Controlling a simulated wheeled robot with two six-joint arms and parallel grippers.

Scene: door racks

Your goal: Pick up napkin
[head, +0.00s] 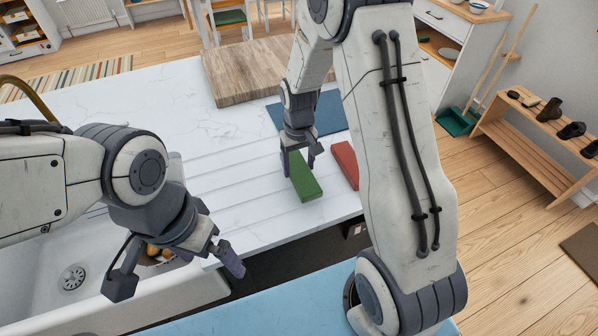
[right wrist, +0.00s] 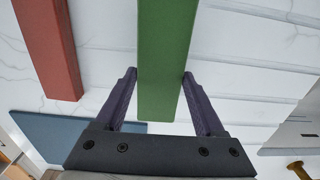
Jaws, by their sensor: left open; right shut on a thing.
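A long green block-like piece (head: 306,186), possibly a folded napkin, is at the white counter's front part. My right gripper (head: 300,166) is shut on it, one finger on each side. The right wrist view shows the green piece (right wrist: 165,45) between both fingers of the right gripper (right wrist: 158,78). A similar red piece (head: 345,162) lies to its right, apart from it; it also shows in the right wrist view (right wrist: 52,45). I cannot tell which piece the task calls the napkin. My left gripper (head: 176,274) is open and empty over the sink's right edge.
A blue mat (head: 325,115) lies behind the pieces, and a wooden board (head: 250,72) is at the counter's back. The white sink (head: 50,300) is at left, with round yellowish items (head: 152,254) partly hidden by my left gripper. The counter's left back is clear.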

